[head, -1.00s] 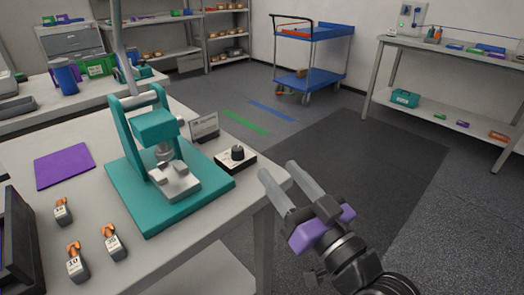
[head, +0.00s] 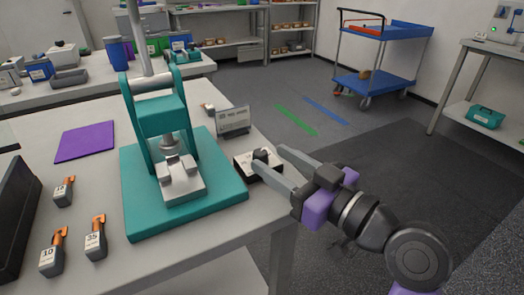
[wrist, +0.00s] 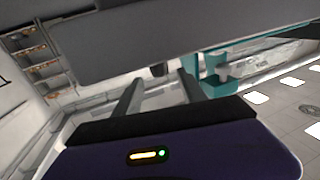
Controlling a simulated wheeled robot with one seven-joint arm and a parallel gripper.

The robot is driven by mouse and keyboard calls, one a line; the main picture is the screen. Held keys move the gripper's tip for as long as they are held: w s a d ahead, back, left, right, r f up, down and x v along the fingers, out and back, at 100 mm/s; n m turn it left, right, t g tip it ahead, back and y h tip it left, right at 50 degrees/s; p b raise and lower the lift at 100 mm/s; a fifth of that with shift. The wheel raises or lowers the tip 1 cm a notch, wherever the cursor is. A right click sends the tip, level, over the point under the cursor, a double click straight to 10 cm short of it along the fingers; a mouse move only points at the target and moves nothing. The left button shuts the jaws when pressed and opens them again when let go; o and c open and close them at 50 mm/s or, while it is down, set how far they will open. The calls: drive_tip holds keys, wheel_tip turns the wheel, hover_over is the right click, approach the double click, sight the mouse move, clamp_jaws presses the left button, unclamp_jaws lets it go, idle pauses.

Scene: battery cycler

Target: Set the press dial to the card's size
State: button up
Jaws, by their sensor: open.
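The press dial is a black knob (head: 261,155) on a small box with a pale top, at the right edge of the bench beside the teal press (head: 224,192). The card (head: 233,121) stands upright just behind the box; its print is too small to read. My gripper (head: 267,158) is open, its two grey fingers reaching over the box from the right, with the tips close to the knob. In the wrist view a small dark shape, probably the knob (wrist: 158,70), shows between the fingertips. I cannot tell whether either finger touches it. The dial's marks are not legible.
Several orange-topped weights (head: 95,240) stand at the bench's front left, near a dark tray (head: 18,215). A purple mat (head: 85,142) lies behind them. A blue cart (head: 380,60) stands at the back right. Floor right of the bench is clear.

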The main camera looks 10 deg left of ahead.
sight(266, 155)
drive_tip(key=shift+x, duration=2.25)
clamp_jaws()
